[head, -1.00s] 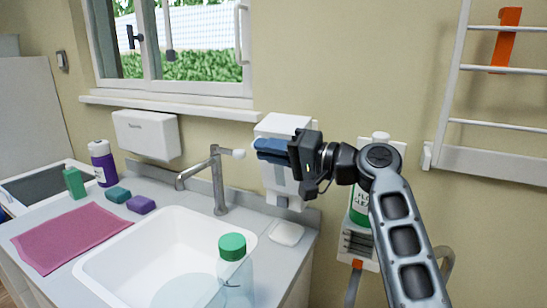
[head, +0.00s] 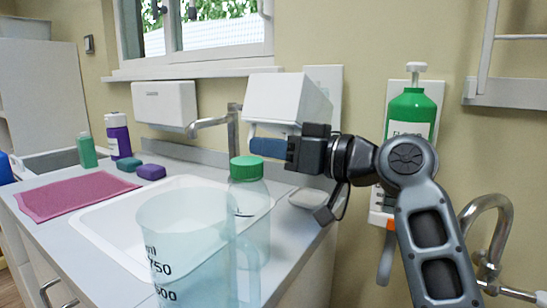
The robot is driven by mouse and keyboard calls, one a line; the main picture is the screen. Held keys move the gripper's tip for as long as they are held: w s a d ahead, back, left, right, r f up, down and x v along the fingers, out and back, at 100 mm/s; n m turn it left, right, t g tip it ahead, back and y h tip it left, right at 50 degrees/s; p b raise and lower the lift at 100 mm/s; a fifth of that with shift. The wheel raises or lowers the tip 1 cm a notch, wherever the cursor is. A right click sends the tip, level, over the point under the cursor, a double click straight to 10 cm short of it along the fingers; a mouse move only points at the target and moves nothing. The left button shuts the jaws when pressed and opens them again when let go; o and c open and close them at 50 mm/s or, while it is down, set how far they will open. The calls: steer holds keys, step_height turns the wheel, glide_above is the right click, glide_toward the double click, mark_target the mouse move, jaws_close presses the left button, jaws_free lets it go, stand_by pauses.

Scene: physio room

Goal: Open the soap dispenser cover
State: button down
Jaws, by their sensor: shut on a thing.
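The soap dispenser is on the wall right of the tap. Its white cover (head: 284,100) is swung up and out, tilted away from the pale back plate (head: 324,84) on the wall. My gripper (head: 262,147) comes in from the right with its blue fingers at the lower edge of the cover. It is shut on the cover; the exact contact is partly hidden by the fingers. The inside of the dispenser is hidden behind the cover and my gripper.
A clear measuring jug (head: 185,240) and a green-capped bottle (head: 248,205) stand in front, below my gripper. A tap (head: 228,128) stands just left of it. A green pump bottle (head: 411,112) hangs on the wall behind my arm.

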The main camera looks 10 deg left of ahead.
steer(key=shift+f+n+b, duration=0.8)
steer(key=shift+f+b, duration=0.6)
steer(key=shift+f, duration=0.05)
steer(key=shift+f+n+b, duration=0.8)
steer(key=shift+f+b, duration=0.6)
steer(key=shift+f, duration=0.1)
steer(key=c, duration=1.2)
jaws_free()
steer(key=shift+d, duration=0.1)
steer(key=v, duration=0.7)
steer(key=shift+s+d+p, duration=0.1)
steer(key=shift+d+p, duration=0.2)
steer(key=shift+p, duration=0.1)
